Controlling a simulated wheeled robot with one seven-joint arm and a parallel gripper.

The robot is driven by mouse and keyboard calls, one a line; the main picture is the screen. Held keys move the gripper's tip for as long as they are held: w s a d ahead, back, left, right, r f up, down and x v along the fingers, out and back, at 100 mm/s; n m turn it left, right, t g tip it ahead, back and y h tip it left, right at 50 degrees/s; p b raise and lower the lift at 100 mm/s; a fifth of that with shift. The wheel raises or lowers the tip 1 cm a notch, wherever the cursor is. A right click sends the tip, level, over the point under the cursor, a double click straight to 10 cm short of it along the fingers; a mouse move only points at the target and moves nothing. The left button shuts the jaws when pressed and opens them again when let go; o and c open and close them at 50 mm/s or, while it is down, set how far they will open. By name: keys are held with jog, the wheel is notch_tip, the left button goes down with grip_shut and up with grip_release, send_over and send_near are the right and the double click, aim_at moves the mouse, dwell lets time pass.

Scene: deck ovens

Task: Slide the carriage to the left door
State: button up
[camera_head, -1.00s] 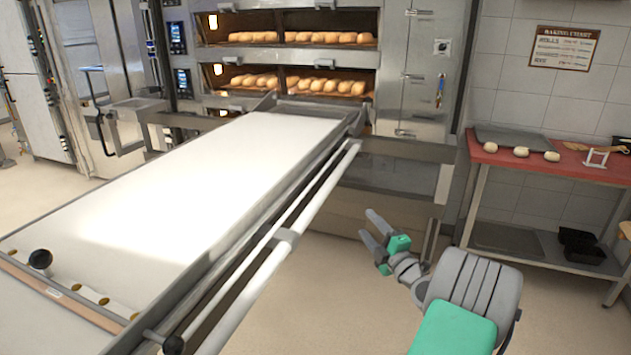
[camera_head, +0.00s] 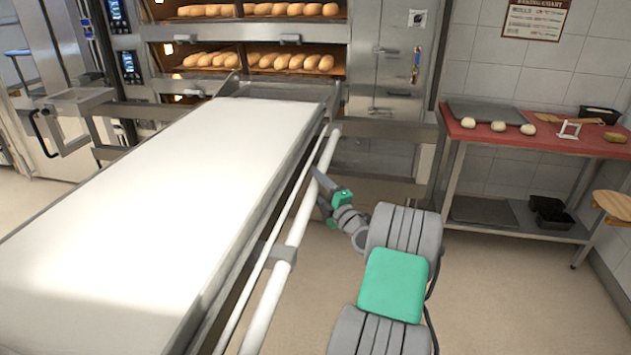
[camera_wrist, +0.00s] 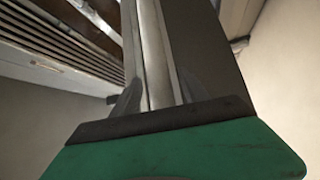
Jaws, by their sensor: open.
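The carriage is a long white loading bed (camera_head: 170,190) with metal side frames, running from the lower left up to the oven front. A white tube (camera_head: 295,225) runs along its right side; a thinner rail lies between tube and bed. My gripper (camera_head: 318,190) is open at the far part of this tube. In the wrist view a long pale bar (camera_wrist: 154,50) lies between the two open fingers (camera_wrist: 157,95). I cannot tell whether they touch it. A steel door with a dark handle (camera_head: 40,135) stands at the far left.
The deck oven holds several loaves (camera_head: 295,62) on two levels behind the carriage's far end. A red-topped table (camera_head: 480,132) with dough pieces stands at the right. Floor between my arm and that table (camera_head: 500,290) is clear.

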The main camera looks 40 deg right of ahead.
jog(key=shift+w+d, duration=0.1)
jog(key=shift+w, duration=0.25)
grip_shut()
dwell(0.3)
dwell(0.9)
